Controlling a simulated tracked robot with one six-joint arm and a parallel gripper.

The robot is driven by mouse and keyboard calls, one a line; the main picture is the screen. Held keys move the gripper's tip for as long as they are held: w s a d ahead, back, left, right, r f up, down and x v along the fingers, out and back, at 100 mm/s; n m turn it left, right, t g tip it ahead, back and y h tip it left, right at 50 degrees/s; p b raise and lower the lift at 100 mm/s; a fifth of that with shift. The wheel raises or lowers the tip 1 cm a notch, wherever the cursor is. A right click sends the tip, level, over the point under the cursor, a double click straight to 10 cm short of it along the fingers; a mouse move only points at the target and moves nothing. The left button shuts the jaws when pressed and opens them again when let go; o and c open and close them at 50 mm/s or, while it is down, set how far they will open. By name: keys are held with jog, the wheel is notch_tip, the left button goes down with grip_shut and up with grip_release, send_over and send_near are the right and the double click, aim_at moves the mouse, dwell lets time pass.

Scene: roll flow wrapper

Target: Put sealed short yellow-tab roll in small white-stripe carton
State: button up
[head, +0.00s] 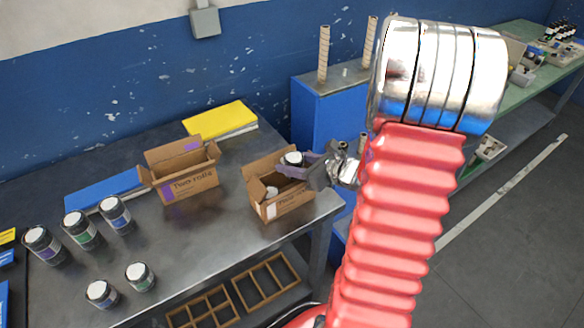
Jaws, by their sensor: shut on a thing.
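The small carton (286,207) with a white stripe stands open on the grey table, near its right end. My gripper (296,165) comes in from the right and is shut on a short dark roll with a white top (292,158). The roll is upright over the carton's back right part; I cannot tell whether its base is below the rim. Its tab colour and seal cannot be made out. A whitish item (271,192) shows inside the carton at the left, partly hidden by the wall.
A larger open carton (190,186) with a purple stripe stands to the left. Several dark white-topped rolls (81,230) stand at the table's left. A yellow stack (220,118) and a blue one (104,191) lie behind.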

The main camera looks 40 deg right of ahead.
jog(key=shift+f, duration=1.5)
jog(key=o, duration=1.2)
jog(key=shift+c, duration=0.2)
jog(key=shift+r, duration=0.1)
